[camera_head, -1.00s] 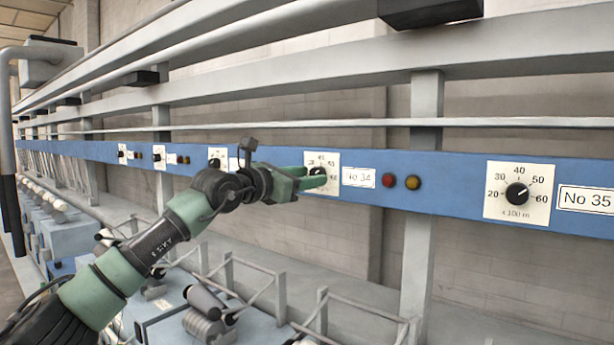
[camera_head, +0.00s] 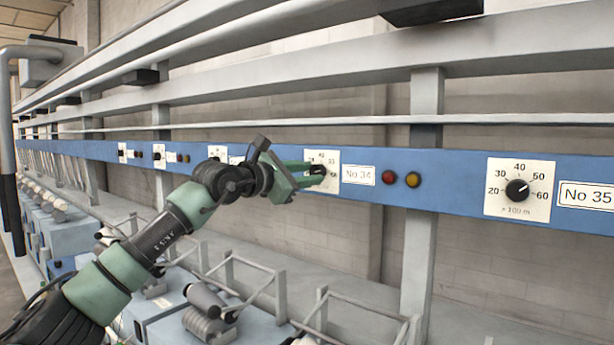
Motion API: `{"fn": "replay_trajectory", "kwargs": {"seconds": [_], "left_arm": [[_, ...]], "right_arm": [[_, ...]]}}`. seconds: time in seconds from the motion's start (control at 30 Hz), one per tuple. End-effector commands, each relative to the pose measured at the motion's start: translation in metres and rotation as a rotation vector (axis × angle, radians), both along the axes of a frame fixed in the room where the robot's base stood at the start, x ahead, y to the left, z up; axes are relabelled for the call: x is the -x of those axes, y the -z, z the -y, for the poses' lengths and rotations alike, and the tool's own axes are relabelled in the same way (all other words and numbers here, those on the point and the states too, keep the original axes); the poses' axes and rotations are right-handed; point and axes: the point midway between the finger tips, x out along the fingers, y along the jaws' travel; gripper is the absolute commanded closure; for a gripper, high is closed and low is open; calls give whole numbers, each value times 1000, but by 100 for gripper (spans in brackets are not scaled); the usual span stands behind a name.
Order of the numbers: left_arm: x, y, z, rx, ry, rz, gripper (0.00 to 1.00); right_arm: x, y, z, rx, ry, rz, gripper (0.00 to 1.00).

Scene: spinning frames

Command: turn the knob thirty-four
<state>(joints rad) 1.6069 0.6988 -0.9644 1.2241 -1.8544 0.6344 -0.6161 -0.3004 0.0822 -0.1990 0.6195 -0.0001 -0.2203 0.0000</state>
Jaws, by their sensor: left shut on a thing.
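The black knob thirty-four (camera_head: 318,170) sits on a white dial plate (camera_head: 325,158) on the blue rail, left of the label "No 34" (camera_head: 358,175). My left gripper (camera_head: 318,173) comes in from the left with its green fingers at this knob. It is shut on the knob, and the fingers hide much of the knob and the lower dial. The knob's pointer direction cannot be made out. My right gripper does not show.
Knob thirty-five (camera_head: 517,190) is on the same blue rail (camera_head: 455,180) to the right. A red button (camera_head: 389,177) and a yellow button (camera_head: 413,180) lie between. Grey rails run above; machine frames (camera_head: 250,285) stand below.

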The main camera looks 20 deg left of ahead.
Motion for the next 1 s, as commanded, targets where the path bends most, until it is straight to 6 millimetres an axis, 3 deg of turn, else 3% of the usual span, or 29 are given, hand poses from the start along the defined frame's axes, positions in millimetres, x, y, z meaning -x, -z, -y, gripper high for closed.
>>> {"fn": "replay_trajectory", "kwargs": {"seconds": [0.5,1.0], "left_arm": [[0,-3,1,-353,1,132,100],[0,-3,1,-446,1,165,100]], "right_arm": [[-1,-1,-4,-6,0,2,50],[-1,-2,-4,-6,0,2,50]]}}
